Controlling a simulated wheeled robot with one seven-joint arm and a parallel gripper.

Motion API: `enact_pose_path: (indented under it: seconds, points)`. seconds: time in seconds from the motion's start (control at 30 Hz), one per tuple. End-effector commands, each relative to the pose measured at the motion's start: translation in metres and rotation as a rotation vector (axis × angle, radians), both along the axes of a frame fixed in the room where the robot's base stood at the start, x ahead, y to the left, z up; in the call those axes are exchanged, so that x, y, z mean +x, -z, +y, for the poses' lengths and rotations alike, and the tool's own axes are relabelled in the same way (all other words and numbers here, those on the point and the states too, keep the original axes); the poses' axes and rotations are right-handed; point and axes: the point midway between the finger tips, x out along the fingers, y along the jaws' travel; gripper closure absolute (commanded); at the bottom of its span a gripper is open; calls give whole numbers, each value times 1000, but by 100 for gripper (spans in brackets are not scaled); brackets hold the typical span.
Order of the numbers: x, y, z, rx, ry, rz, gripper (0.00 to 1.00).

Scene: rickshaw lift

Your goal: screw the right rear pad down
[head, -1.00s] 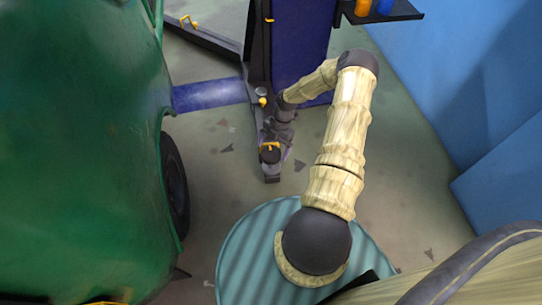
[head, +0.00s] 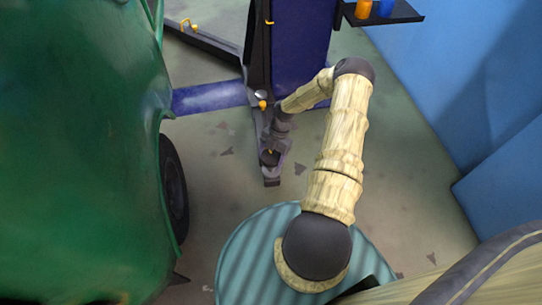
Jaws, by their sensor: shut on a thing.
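A blue lift column (head: 300,45) stands behind my gripper, with a blue beam (head: 210,97) running left from its foot. A dark shelf (head: 390,15) with orange and blue items juts out at top right. Blue walls (head: 480,80) close the right side. Open floor lies right of the arm.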

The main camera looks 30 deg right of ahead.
Motion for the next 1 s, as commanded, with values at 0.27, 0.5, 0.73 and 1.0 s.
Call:
enact_pose_path:
  seconds: [0.27,0.5,0.73,1.0]
  points:
    - [0,-2,0,0,74,0,51]
    - [0,-5,0,0,224,1,51]
    - [0,-6,0,0,427,2,51]
    - [0,-6,0,1,685,1,51]
